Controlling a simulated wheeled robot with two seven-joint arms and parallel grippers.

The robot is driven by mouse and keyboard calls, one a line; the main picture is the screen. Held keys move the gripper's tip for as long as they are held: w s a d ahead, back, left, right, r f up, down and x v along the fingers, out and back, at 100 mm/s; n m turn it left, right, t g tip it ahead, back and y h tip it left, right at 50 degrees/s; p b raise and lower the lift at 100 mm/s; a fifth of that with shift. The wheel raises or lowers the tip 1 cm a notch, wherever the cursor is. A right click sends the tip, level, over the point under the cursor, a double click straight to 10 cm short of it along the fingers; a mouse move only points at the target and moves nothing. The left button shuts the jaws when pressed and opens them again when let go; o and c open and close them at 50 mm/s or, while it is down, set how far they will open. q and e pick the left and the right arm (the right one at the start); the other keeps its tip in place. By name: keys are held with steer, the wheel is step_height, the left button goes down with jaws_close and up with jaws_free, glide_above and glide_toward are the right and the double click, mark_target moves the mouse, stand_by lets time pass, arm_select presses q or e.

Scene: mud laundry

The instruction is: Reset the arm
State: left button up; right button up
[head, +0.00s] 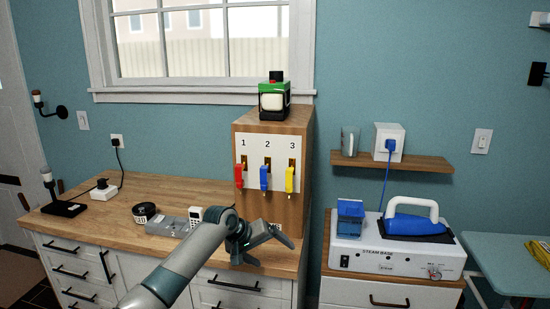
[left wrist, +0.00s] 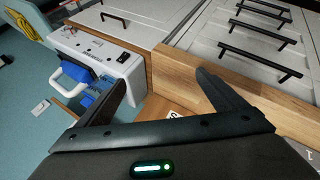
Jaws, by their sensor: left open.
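My left arm reaches in from the bottom in the head view. Its gripper (head: 269,248) is at the right end of the wooden counter (head: 165,192), in front of the wooden box with numbered levers (head: 268,206). The gripper is open and looks empty. In the left wrist view its two fingers (left wrist: 164,88) are spread apart, with the counter's edge and a small white label showing near them. My right gripper is in neither view.
A grey case (head: 170,226), a black round tin (head: 144,212) and a white remote-like item (head: 195,214) lie near my forearm. A steam base with a blue iron (head: 407,224) stands on a cabinet to the right. A shelf (head: 390,162) hangs above it.

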arm_select(q)
steer(key=s+a+f+y, duration=0.1)
steer(key=s+a+f, duration=0.2)
steer(key=f, duration=0.6)
steer(key=s+a+f, duration=0.2)
steer(key=f, duration=0.8)
steer(key=s+a+f+y, duration=0.1)
steer(key=s+a+f, duration=0.2)
steer(key=f, duration=0.6)
steer(key=s+a+f+y+b, duration=0.1)
steer(key=s+a+f, duration=0.2)
steer(key=s+f, duration=0.7)
steer(key=s+a+f+y, duration=0.1)
steer(key=s+a+f, duration=0.2)
steer(key=s+f, duration=0.65)
steer(key=s+a+f+m+g, duration=0.1)
steer(key=s+a+f, duration=0.2)
steer(key=s+f, duration=0.4)
steer(key=s+a+f+m+g+y+b, duration=0.1)
steer(key=s+a+f, duration=0.2)
steer(key=s, duration=2.3)
steer(key=s+a+f+m+g+y, duration=0.1)
steer(key=s+a+f, duration=0.3)
steer(key=s+f, duration=0.7)
steer(key=s+g, duration=0.1)
steer(key=s, duration=0.4)
steer(key=shift+s+f+m, duration=0.15)
steer(key=shift+f+m, duration=0.15)
steer(key=shift+m, duration=0.1)
steer(key=shift+a, duration=0.1)
